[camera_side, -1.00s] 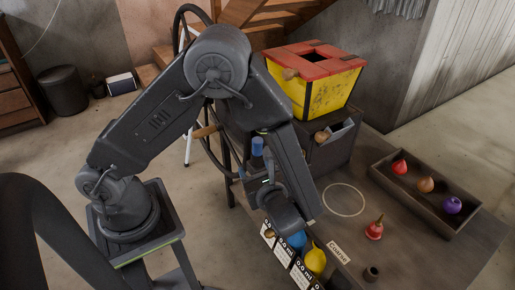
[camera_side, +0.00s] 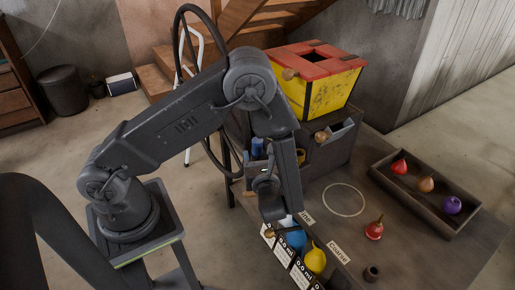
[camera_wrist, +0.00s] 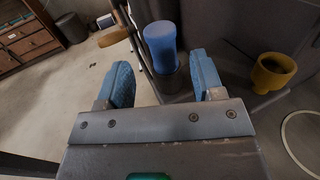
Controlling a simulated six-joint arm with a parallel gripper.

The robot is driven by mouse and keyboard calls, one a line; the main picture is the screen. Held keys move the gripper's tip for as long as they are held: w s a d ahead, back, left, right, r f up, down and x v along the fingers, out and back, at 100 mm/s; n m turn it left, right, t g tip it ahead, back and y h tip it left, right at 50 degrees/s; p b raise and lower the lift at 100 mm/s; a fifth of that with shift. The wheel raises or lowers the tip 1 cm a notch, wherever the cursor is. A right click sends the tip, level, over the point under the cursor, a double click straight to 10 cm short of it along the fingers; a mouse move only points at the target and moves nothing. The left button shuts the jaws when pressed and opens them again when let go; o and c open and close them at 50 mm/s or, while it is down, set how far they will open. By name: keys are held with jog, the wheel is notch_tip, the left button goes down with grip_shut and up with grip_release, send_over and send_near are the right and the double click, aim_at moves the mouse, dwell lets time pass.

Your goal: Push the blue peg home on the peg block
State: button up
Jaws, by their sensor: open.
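In the side view the peg (camera_side: 257,147) shows only partly, beside my forearm. My gripper (camera_wrist: 163,78) is open, with its two blue fingers to the left and right of the peg in the wrist view. Nothing is held between them, and I cannot tell whether either touches the holder. In the side view the fingers are hidden by my wrist. How deep the peg sits cannot be told.
A yellow cup-shaped piece (camera_wrist: 272,72) stands right of the peg. A yellow box with a red top (camera_side: 325,85) stands behind. A tray of coloured bulbs (camera_side: 425,195) lies right, with a red bulb (camera_side: 374,229) nearer. A wheel with a wooden handle (camera_wrist: 113,37) is left of the peg.

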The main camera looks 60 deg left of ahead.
aim_at(258, 149)
jog(key=shift+x, duration=2.35)
jog(key=shift+w+r, duration=0.15)
jog(key=c, duration=1)
